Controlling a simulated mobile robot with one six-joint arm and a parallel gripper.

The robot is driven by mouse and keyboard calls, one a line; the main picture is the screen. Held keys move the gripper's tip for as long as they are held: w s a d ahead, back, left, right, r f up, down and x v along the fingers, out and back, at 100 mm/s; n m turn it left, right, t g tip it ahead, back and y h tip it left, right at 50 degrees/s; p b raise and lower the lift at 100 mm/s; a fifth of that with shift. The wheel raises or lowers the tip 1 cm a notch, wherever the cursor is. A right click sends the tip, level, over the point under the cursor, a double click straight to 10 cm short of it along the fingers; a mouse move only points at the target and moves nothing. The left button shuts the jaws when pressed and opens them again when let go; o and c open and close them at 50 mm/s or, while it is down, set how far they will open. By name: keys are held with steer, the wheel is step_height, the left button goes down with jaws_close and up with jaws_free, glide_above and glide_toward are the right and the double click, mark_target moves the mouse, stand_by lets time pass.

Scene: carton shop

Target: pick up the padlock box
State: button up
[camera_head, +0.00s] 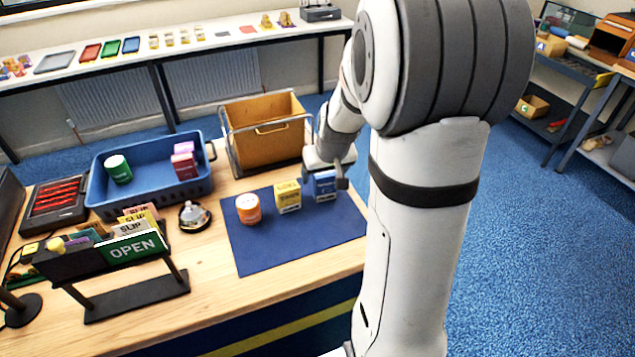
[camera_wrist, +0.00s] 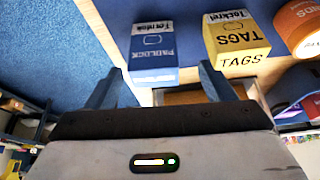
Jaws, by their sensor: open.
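The padlock box (camera_head: 324,187) is a small blue carton with a white band, standing at the right of the dark blue mat (camera_head: 270,252). In the wrist view the padlock box (camera_wrist: 154,47) appears with its lettering, lined up in the gap between my fingers. My gripper (camera_head: 325,180) is open around or just above the box, with a finger showing at each side of it. In the wrist view my gripper (camera_wrist: 158,85) shows two spread blue-grey fingers, with clear space beside the box. I cannot tell how deep the box sits between them.
A yellow tags box (camera_head: 288,197) stands close to the left, with an orange tub (camera_head: 248,208) beyond it. A wire-framed brown bin (camera_head: 262,140) stands behind. A blue crate (camera_head: 150,180) and an OPEN sign (camera_head: 132,249) are at left. The mat's front is clear.

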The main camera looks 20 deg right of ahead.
steer(key=shift+w+d+p+x, duration=0.1)
steer(key=shift+d+p+x, duration=0.1)
steer(key=shift+x, duration=0.7)
steer(key=shift+w+d+p+x, duration=0.1)
steer(key=shift+p+x, duration=0.05)
steer(key=shift+x, duration=0.75)
steer(key=shift+w+d+p+x, duration=0.1)
steer(key=shift+p+x, duration=0.1)
steer(key=shift+x, duration=0.7)
steer(key=shift+r, duration=0.15)
steer(key=shift+c, duration=0.5)
steer(key=c, duration=1.1)
